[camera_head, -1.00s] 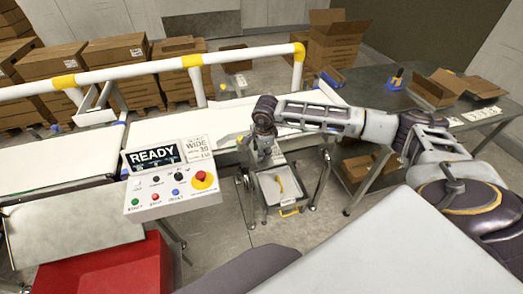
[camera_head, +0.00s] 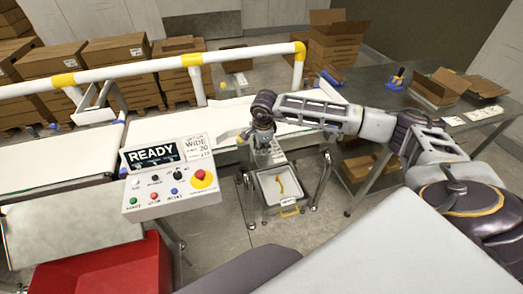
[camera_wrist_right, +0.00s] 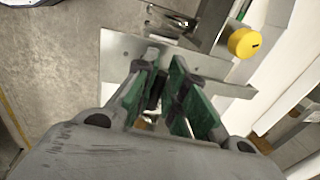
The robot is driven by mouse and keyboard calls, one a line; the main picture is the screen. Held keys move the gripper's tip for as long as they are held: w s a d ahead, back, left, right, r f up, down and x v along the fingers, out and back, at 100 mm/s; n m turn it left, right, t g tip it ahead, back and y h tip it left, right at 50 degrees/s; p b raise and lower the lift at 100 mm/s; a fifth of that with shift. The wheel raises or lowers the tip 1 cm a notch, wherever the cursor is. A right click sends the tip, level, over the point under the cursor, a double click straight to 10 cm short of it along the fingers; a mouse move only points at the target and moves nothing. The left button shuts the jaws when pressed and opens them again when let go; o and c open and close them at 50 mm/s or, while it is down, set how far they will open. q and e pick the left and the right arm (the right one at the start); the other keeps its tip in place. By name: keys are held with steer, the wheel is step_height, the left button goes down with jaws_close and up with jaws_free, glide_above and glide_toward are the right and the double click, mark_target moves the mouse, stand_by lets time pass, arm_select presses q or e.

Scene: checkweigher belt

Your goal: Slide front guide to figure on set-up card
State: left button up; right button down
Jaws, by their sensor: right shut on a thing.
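The set-up card (camera_head: 197,147) stands beside the READY display on the control box; it reads "WIDE" with figures that look like 20 and 115, in small print. My right gripper (camera_head: 267,152) is over the near edge of the white belt, right of the control box. In the right wrist view its green-padded fingers (camera_wrist_right: 164,80) are shut on part of the front guide, whose grey metal plate (camera_wrist_right: 118,48) lies beyond them. A yellow knob (camera_wrist_right: 243,42) sits on a bracket to the right. The gripped part is mostly hidden between the fingers. My left gripper is out of view.
The control box (camera_head: 172,190) with its red stop button is left of the gripper. A grey tray (camera_head: 262,204) with a yellow item is below. A white rail with yellow joints (camera_head: 130,70) runs behind the belt. A metal table (camera_head: 375,95) is at right.

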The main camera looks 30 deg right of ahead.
steer(key=shift+w+d, duration=0.1)
steer(key=shift+w, duration=0.15)
steer(key=c, duration=1.5)
jaws_free()
steer(key=shift+r, duration=0.2)
steer(key=shift+s+a+r, duration=0.1)
steer(key=shift+s+r, duration=0.3)
steer(key=shift+r, duration=1.5)
steer(key=shift+s+a+r, duration=0.1)
steer(key=shift+s+r, duration=0.25)
steer(key=shift+r, duration=1.6)
steer(key=shift+s+a+r, duration=0.1)
steer(key=shift+s+r, duration=0.3)
steer(key=shift+r, duration=1.5)
